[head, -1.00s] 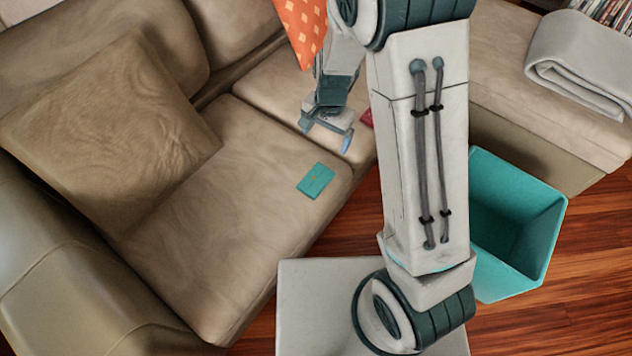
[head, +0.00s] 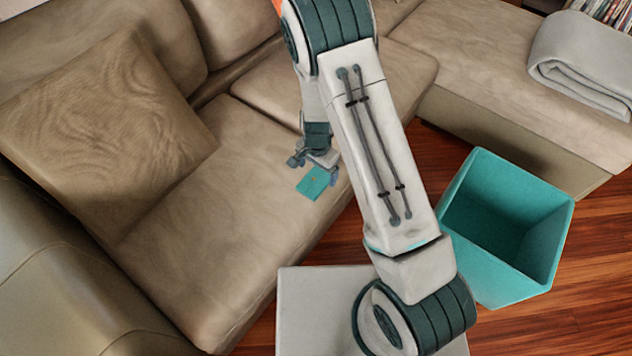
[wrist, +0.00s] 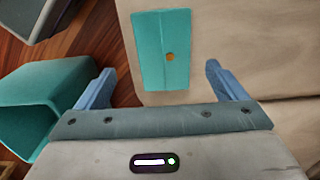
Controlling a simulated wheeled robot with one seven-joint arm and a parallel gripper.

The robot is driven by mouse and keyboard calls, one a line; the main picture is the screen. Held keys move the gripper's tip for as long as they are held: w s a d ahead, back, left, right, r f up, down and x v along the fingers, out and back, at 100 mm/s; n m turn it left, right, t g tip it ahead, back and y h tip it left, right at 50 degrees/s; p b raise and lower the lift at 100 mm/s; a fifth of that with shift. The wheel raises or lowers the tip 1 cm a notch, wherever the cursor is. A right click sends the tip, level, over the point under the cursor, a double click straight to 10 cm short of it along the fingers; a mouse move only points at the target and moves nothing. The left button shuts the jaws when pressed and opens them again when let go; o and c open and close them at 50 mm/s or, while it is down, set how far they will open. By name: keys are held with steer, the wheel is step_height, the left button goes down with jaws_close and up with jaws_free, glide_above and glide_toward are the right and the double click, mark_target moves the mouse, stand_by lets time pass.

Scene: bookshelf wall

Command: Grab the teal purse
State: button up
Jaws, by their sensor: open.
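The teal purse (head: 313,183) is a small flat rectangle lying on the front part of the tan sofa seat (head: 215,235). In the wrist view the purse (wrist: 161,50) shows a small gold dot at its middle, near the seat's front edge. My gripper (head: 316,172) is open and empty, over the seat right by the purse. In the wrist view its blue fingertips (wrist: 154,82) are spread wide, and the purse lies ahead of and partly between them. I cannot tell the exact height of the fingers above the seat.
A teal bin (head: 555,235) stands open on the wood floor to the right; it also shows in the wrist view (wrist: 50,85). A brown cushion (head: 105,130) leans at the left. A folded grey blanket (head: 585,60) lies on the right sofa section.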

mark_target(316, 180)
steer(key=f, duration=0.3)
steer(key=f+b, duration=0.1)
steer(key=f, duration=0.1)
steer(key=shift+w+a, duration=0.15)
steer(key=shift+w, duration=0.1)
steer(key=c, duration=1.1)
steer(key=shift+r, duration=0.1)
